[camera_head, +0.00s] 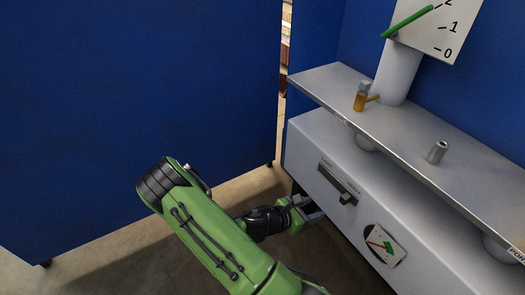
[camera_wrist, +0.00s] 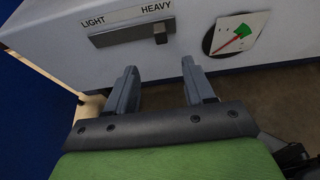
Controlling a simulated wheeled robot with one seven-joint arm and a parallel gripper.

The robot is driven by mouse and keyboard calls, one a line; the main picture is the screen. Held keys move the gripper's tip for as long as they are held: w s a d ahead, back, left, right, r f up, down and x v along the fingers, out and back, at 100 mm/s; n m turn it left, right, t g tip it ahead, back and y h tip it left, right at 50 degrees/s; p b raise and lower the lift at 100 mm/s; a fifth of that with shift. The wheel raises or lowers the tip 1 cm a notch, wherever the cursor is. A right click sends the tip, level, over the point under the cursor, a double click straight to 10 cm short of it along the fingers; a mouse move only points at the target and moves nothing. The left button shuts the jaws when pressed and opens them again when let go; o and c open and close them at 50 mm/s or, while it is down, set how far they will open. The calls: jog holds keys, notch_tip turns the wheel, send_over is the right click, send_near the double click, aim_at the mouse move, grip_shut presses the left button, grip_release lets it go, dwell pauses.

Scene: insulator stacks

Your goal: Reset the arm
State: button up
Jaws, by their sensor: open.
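My gripper (camera_head: 310,208) is at the end of my green arm, low in front of the grey cabinet (camera_head: 300,150). In the wrist view my gripper (camera_wrist: 157,85) shows two grey fingers spread apart with nothing between them. The fingers point toward the cabinet front, below a slider switch (camera_head: 338,184) marked LIGHT and HEAVY. The switch also shows in the wrist view (camera_wrist: 130,37), with its knob toward the HEAVY end. My gripper appears apart from the switch.
A metal shelf (camera_head: 400,140) above carries a brass fitting (camera_head: 360,100) and a small metal cylinder (camera_head: 437,152). Blue panels (camera_head: 140,90) stand left and behind. Floor lies open at lower left.

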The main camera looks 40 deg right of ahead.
jog(key=w+a+r+m+t+y+p, duration=0.1)
jog(key=w+a+r+m+y+p, duration=0.15)
jog(key=a+r+m+y, duration=0.35)
jog(key=w+a+r+m+t+y+p, duration=0.1)
jog(key=a+r+m+t+y+p, duration=0.15)
jog(key=a+r+m, duration=0.55)
jog(key=s+a+r+m+t+y+p, duration=0.1)
jog(key=s+a+r+t+y+p, duration=0.1)
jog(key=a+r, duration=0.4)
jog(key=s+a+r+m+t+y+p, duration=0.1)
jog(key=s+a+r, duration=0.4)
jog(key=r, duration=0.8)
jog(key=shift+a+t+y+p, duration=0.6)
jog(key=shift+a+t+y, duration=0.05)
jog(key=shift+a+y, duration=0.3)
jog(key=shift+s, duration=0.1)
